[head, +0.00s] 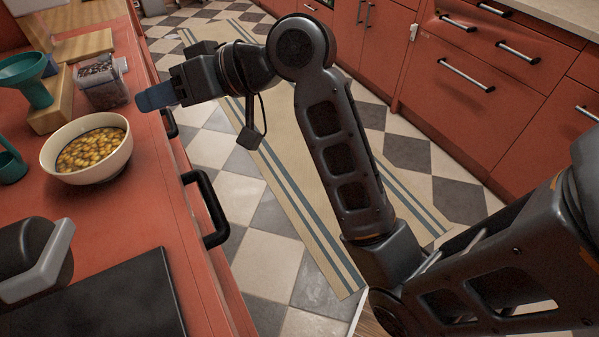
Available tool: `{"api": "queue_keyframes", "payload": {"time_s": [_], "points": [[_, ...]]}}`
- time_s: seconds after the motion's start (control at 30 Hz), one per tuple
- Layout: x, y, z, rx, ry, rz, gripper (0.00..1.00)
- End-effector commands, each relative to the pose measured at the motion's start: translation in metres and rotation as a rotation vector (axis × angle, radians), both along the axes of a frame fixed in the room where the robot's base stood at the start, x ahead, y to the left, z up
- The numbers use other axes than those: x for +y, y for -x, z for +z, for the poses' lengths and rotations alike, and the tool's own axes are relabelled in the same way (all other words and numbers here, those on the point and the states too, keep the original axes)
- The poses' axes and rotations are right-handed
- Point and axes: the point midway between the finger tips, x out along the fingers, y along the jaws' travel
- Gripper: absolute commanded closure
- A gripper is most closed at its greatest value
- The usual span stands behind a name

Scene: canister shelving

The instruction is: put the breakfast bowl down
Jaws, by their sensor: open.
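The breakfast bowl (62,165) is cream-coloured and holds yellow and brown cereal-like pieces. It stands upright on the red counter (150,215) at the left of the head view. My gripper (146,100) is at the counter's edge, up and to the right of the bowl, with its blue fingertips pointing left. A visible gap separates the fingertips from the bowl, and nothing shows between them. The fingers overlap in this view, so their spacing is hard to see.
A clear canister (102,85) with dark contents stands close to my fingertips. A teal funnel (25,75) on a wooden stand (52,112) is behind the bowl. A dark flat slab (115,300) and a dark appliance (30,255) are nearer. Black handles (213,210) jut from the counter's front.

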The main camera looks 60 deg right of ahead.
Motion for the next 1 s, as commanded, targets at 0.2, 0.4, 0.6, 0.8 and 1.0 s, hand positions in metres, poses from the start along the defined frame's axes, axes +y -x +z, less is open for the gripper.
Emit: {"api": "queue_keyframes", "payload": {"time_s": [0.2,0.4,0.6,0.8,1.0], "points": [[-0.001,0.005,-0.015,0.008,0.009,-0.024,0.56],[-0.005,0.034,-0.065,0.022,0.058,-0.117,0.56],[-0.008,0.079,-0.112,0.016,0.134,-0.201,0.56],[-0.005,0.133,-0.143,-0.006,0.221,-0.254,0.56],[0.004,0.194,-0.159,-0.04,0.305,-0.275,0.56]]}}
